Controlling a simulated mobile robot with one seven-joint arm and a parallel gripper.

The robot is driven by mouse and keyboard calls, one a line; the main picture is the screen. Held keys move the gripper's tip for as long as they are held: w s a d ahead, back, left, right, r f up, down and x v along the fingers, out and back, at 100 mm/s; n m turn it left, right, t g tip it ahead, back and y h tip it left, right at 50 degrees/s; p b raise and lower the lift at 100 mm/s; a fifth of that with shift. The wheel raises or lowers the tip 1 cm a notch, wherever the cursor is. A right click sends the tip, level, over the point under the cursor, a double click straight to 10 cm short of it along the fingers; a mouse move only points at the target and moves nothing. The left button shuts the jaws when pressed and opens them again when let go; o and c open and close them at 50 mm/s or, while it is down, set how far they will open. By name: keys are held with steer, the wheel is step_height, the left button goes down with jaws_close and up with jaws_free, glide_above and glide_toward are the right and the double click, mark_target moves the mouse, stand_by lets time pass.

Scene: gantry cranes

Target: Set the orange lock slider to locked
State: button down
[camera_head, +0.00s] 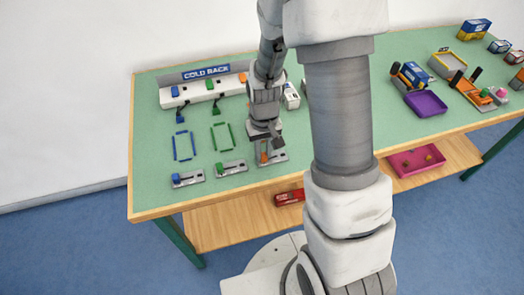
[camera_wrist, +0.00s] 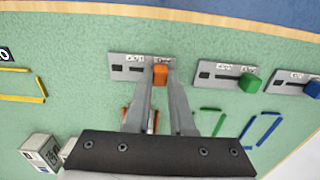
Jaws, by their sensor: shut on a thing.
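The orange lock slider (camera_wrist: 160,73) is a small orange knob on a grey plate (camera_wrist: 122,74) near the table's front edge. In the wrist view the knob stands at the right end of its slot, and the bare slot runs to the left. In the head view the orange knob (camera_head: 264,157) is at the left part of its plate. My gripper (camera_wrist: 160,84) is shut on the knob, with one finger on each side. In the head view my gripper (camera_head: 266,143) comes down over it from behind. The small labels on the plate are too blurred to read.
A green slider (camera_head: 221,168) and a blue slider (camera_head: 178,179) sit on similar plates to the left in the head view. Blue and green outlines (camera_head: 183,146) mark the mat behind them. A purple tray (camera_head: 426,104) is at right.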

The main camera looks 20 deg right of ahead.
steer(key=shift+d, duration=2)
steer(key=c, duration=0.8)
jaws_free()
steer(key=shift+o, duration=0.2)
step_height(320, 180, up, 18)
steer(key=p, duration=0.3)
steer(key=shift+f, duration=0.25)
step_height(320, 180, up, 12)
steer(key=t+p, duration=0.3)
glide_above(277, 156)
steer(key=s+a, duration=0.3)
steer(key=s, duration=0.3)
steer(key=s+a+r+t+p, duration=0.1)
steer(key=s+r+t+p, duration=0.1)
steer(key=s+r, duration=0.4)
steer(key=shift+s+a+r+t+p, duration=0.3)
steer(key=shift+s+r+p, duration=0.1)
steer(key=shift+s, duration=0.75)
